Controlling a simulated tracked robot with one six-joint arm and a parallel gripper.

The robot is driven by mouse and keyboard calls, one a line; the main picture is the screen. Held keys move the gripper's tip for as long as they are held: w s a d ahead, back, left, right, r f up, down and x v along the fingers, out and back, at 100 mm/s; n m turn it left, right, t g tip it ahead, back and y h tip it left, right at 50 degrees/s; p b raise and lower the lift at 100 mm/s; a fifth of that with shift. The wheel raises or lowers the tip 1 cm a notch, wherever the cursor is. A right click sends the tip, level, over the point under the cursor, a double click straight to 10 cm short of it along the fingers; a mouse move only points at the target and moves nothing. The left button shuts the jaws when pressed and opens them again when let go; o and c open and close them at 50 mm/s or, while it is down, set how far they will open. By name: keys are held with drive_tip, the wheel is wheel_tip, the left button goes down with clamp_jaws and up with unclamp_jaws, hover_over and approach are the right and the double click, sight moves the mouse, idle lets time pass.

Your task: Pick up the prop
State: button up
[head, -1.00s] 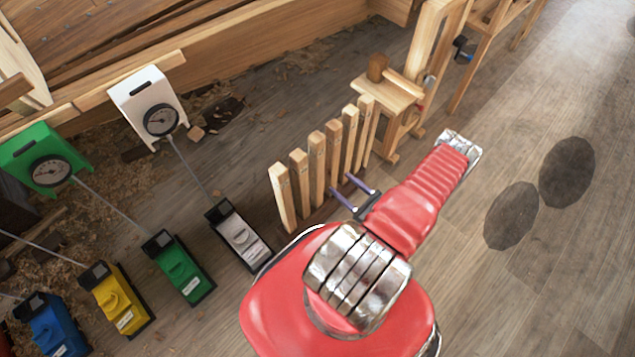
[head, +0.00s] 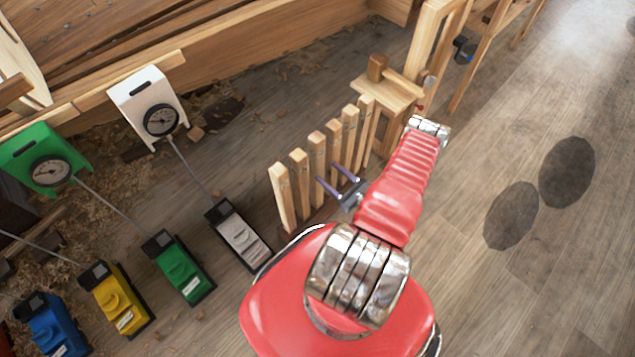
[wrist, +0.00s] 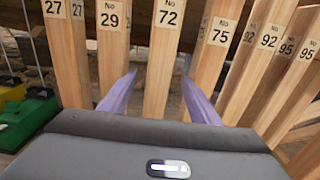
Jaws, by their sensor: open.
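The props are upright wooden posts in a row, each with a number label near its top. In the wrist view the prop marked 72 (wrist: 164,60) stands in the middle, in line with the gap between my fingers. The prop marked 29 (wrist: 112,55) is left of it and the prop marked 75 (wrist: 213,58) right of it. My gripper (head: 327,172) is open and empty, its two purple fingers pointing at the row; in the wrist view the fingertips (wrist: 158,79) show low against the posts. I cannot tell whether the fingers reach past the 72 prop's front face.
Neighbouring props stand close on both sides, including the one marked 27 (wrist: 68,50). A wooden stand (head: 385,92) is at the row's far end. Green (head: 180,268) and grey (head: 238,235) blocks with rods lie left. The floor (head: 540,270) to the right is clear.

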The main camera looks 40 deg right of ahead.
sight(321, 168)
drive_tip(key=shift+w, duration=0.9)
drive_tip(key=shift+w+a+f, duration=0.1)
drive_tip(key=shift+w, duration=1.2)
drive_tip(key=shift+w+a+f, duration=0.1)
drive_tip(key=shift+w, duration=1.2)
drive_tip(key=shift+c, duration=0.6)
clamp_jaws()
drive_tip(key=shift+r, duration=0.1)
